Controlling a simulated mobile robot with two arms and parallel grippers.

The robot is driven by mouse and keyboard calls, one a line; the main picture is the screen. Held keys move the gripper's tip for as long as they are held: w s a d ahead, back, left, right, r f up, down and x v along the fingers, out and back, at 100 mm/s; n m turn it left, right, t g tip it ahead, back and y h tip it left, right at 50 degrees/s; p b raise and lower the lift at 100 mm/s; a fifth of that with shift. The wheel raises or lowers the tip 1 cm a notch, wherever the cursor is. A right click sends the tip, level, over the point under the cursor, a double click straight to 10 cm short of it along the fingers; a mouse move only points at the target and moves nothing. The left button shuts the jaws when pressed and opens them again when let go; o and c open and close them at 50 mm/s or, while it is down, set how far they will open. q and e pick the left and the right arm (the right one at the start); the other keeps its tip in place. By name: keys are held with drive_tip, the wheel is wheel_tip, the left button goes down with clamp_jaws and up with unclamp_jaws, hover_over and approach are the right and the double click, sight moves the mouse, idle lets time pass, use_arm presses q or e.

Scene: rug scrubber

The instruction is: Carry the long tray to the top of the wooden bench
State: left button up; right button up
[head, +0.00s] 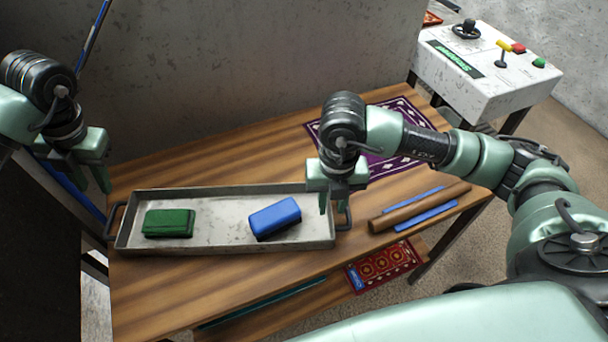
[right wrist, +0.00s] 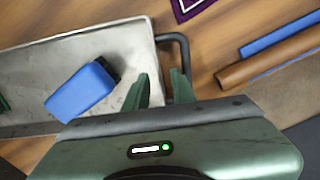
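The long tray (head: 220,196) is a shallow grey metal tray with a dark handle at each end, lying flat on the wooden bench top (head: 190,300). It holds a green block-like item (head: 169,223) and a blue one (head: 275,218). My right gripper (head: 335,205) is open over the tray's right end, close to the right handle (right wrist: 182,48); one finger is on the tray side and the other overlaps the handle. I cannot tell if they touch. My left gripper (head: 90,178) is open and empty, above and behind the left handle (head: 112,220), apart from it.
A purple patterned rug (head: 395,165) lies behind my right arm. A brown roll with blue strips (head: 420,207) lies right of the tray. A red rug (head: 383,265) is on a lower shelf. A white control box (head: 485,75) stands at back right; a wall closes the back.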

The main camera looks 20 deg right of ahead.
wheel_tip(320, 180, up, 9)
idle(0.3)
idle(0.5)
